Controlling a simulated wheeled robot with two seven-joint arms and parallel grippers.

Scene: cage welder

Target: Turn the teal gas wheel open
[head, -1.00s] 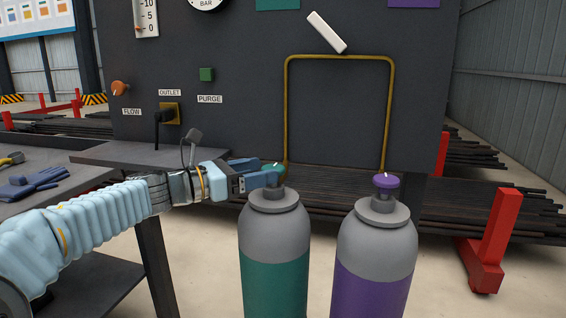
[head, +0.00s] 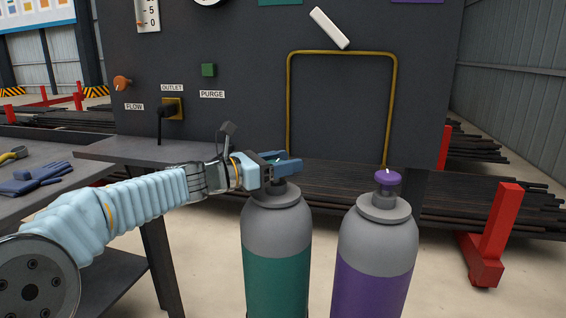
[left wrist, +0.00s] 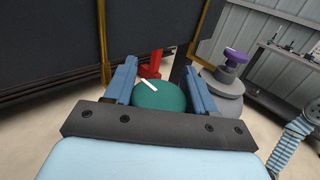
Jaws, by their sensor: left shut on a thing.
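The teal gas wheel (left wrist: 160,97) sits on top of the grey-necked cylinder with the teal body (head: 276,262). In the left wrist view it lies between the two blue fingers, with a white mark pointing up and left. My left gripper (head: 284,161) is shut on the wheel from the left side. In the head view its fingers hide most of the wheel. The purple wheel (head: 387,177) stands on the purple cylinder (head: 372,285) to the right; it also shows in the left wrist view (left wrist: 236,57). My right gripper is not in view.
A dark panel (head: 240,110) stands behind, with a brass pipe (head: 342,52), a white lever (head: 329,28), a green purge button (head: 208,70) and an orange flow knob (head: 122,83). A table with blue gloves (head: 35,180) is at the left. A red post (head: 497,225) stands at the right.

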